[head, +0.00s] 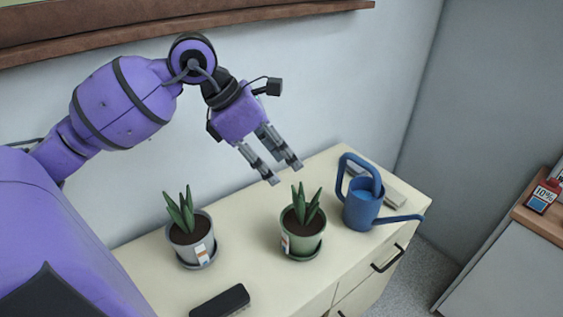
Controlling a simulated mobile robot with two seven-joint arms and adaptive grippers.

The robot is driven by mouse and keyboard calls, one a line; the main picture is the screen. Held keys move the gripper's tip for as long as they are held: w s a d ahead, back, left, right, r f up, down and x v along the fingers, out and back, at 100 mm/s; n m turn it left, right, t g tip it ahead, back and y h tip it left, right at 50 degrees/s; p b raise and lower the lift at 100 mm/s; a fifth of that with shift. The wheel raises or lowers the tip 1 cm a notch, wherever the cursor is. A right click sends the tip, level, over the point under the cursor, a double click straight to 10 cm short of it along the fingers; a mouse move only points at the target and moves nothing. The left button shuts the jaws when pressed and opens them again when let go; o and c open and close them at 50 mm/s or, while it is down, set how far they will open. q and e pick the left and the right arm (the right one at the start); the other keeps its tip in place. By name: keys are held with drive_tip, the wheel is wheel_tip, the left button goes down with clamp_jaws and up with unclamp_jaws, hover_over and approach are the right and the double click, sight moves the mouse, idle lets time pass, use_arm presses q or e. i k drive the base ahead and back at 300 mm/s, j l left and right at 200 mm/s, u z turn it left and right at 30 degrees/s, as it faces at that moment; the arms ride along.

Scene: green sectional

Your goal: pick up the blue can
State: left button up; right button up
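A blue watering can (362,205) stands upright on the right part of a cream cabinet top; it is the only blue can in view. Its tall loop handle is on the left and its long spout points right. My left gripper (285,174) comes in from the left and hangs above the cabinet, left of the can and apart from it. Its two fingers point down and right, spread apart with nothing between them. My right gripper is not in view.
A green potted plant (303,235) stands below the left gripper, left of the can. A grey potted plant (189,240) is further left. A black object (220,301) lies at the front. A pale flat object (392,190) lies behind the can. A wooden ledge (150,32) runs along the wall above.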

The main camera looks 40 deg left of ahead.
sight(362, 202)
drive_tip(key=k+l, duration=0.8)
drive_tip(key=k, duration=0.05)
